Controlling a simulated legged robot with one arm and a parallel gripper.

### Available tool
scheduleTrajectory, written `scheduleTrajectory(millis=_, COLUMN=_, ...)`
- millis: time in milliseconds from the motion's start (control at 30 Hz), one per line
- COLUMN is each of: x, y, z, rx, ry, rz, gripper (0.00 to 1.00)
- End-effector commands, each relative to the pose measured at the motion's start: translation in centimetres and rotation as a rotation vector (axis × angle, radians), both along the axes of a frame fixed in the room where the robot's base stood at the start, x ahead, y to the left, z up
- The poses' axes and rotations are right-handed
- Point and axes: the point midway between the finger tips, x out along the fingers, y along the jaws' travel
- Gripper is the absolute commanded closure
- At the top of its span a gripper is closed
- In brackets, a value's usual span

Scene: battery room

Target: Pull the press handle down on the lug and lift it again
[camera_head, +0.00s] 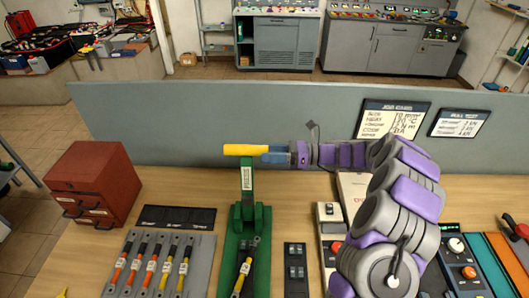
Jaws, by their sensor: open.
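The green press (262,252) stands upright on the wooden bench. Its yellow press handle (242,150) is at the top of the raised green lever, lying crosswise. A dark cable piece with a yellow band and a metal lug (240,282) lies in the press's base; its lug end is near the lever's foot. My gripper (268,154) reaches in from the right at handle height, its blue fingers at the handle's right end. It is open. I cannot tell whether the fingers touch the handle or sit around it.
A grey board (205,270) with several banded cables and a black tray (178,217) lie left of the press. A red drawer cabinet (95,182) stands at far left. A small dark block (295,268) and control boxes (331,240) are on the right. A grey-green partition (180,125) runs behind.

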Motion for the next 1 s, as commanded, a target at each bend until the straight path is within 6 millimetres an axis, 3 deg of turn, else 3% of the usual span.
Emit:
scheduleTrajectory(millis=400, x=-0.2, y=-9.4, z=-0.1, rx=-0.003, ry=0.001, rz=-0.004, gripper=0.39)
scheduleTrajectory(millis=600, x=-0.3, y=-13.1, z=-0.1, rx=-0.003, ry=0.000, rz=-0.002, gripper=0.39)
scheduleTrajectory(millis=800, x=-0.5, y=-14.8, z=-0.1, rx=0.001, ry=0.003, rz=0.003, gripper=0.39)
scheduleTrajectory(millis=1000, x=-0.5, y=-15.2, z=-0.1, rx=0.000, ry=0.003, rz=0.003, gripper=0.39)
